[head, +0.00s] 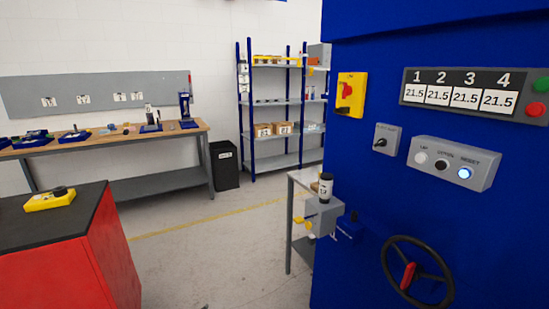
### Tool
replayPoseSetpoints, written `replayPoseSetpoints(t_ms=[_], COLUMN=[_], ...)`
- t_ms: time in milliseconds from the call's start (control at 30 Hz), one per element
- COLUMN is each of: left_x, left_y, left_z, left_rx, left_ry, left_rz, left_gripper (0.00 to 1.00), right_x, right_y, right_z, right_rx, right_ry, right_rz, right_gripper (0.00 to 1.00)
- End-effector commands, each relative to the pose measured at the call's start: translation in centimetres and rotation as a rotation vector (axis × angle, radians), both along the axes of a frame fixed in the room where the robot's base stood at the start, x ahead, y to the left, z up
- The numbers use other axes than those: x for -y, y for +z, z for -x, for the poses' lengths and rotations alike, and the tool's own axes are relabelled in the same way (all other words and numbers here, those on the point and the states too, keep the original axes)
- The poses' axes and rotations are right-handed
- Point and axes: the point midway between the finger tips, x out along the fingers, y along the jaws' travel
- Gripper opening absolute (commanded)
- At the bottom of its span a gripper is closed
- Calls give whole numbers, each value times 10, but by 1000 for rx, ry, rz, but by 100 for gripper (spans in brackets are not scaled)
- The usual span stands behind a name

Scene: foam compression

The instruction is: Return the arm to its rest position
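Neither of my arms nor grippers shows in the head view, so I cannot tell their pose or whether they hold anything. A large blue machine (360,150) fills the right side. It carries a display panel (475,95) with columns 1 to 4, each reading 21.5. Below are a grey button box (454,163) with its right button lit blue, a small switch box (387,139), a yellow-and-red switch (351,95) and a black handwheel (417,272) with a red handle.
A red cabinet (75,265) with a black top bearing a yellow device (50,200) stands at the near left. A workbench (165,139), black bin (226,165) and blue shelf rack (275,105) stand behind. A small table (305,176) adjoins the machine. The middle floor is clear.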

Motion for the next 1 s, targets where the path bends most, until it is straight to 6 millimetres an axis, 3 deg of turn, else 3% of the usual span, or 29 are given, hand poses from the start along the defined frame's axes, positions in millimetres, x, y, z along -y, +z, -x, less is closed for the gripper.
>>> replayPoseSetpoints(t_ms=[300,800,1000], left_x=[5,6,13], left_y=[-10,-10,-19], left_z=[7,7,11], left_rx=[-20,-18,-29], left_ry=[1,-11,-5], left_rz=[6,0,73], left_gripper=[64,64,64], right_x=[0,-1,-1], right_y=[-3,-3,-3], right_z=[4,3,2], right_rx=[-5,1,15], right_ry=[-1,13,34], right_rz=[0,-1,-1], right_gripper=[43,43,43])
